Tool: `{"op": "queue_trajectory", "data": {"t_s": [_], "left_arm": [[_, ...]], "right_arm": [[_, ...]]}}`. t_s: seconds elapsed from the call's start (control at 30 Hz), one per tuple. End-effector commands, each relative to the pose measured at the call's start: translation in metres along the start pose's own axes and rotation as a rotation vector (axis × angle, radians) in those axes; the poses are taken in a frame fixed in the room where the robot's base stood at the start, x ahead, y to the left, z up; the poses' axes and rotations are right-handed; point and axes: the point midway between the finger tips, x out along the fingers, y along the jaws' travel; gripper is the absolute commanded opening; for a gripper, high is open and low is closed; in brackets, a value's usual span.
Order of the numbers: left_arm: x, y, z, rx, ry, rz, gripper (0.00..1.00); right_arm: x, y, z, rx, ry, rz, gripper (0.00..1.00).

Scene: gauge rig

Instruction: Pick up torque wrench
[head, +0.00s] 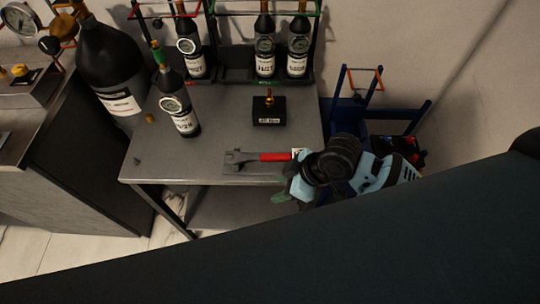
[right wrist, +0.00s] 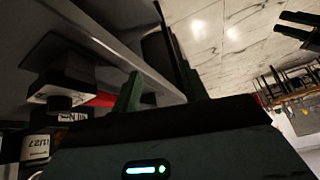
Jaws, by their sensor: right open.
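The torque wrench (head: 272,157) lies flat near the front edge of the grey table, its grey head to the left and its red handle to the right. Part of the red handle (right wrist: 102,100) also shows in the right wrist view, left of the fingers and partly hidden by a finger and dark shapes. My right gripper (head: 290,186) is open and empty, at the table's front right edge beside the handle end. Its two green fingers (right wrist: 162,90) stand apart in the right wrist view, with nothing seen between them. My left gripper does not show in the head view.
A black box with a brass fitting (head: 269,111) stands behind the wrench. A labelled bottle (head: 178,103) stands on the table (head: 225,105) at left; racked bottles (head: 265,50) stand at the back. A blue frame (head: 345,100) is at right.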

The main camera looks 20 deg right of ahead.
Motion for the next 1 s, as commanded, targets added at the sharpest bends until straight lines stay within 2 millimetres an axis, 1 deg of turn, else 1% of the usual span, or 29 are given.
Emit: {"op": "queue_trajectory", "data": {"t_s": [0.03,0.2,0.4,0.5,0.6,0.83,1.0], "left_arm": [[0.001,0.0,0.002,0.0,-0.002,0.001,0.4],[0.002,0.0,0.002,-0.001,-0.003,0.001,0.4],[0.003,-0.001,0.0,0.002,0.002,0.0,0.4],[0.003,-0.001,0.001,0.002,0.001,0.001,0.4],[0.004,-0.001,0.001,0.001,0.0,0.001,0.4],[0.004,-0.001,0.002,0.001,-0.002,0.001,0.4],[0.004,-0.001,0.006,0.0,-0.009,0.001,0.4]], "right_arm": [[-0.007,0.01,-0.005,-0.04,-0.021,-0.004,0.44],[-0.031,0.036,-0.018,-0.15,-0.087,-0.033,0.44],[-0.062,0.067,-0.031,-0.234,-0.144,-0.044,0.44],[-0.075,0.078,-0.036,-0.258,-0.162,-0.048,0.44],[-0.083,0.084,-0.038,-0.269,-0.173,-0.052,0.44],[-0.086,0.086,-0.039,-0.274,-0.177,-0.055,0.44],[-0.073,0.086,-0.036,-0.273,-0.176,-0.056,0.44]]}}
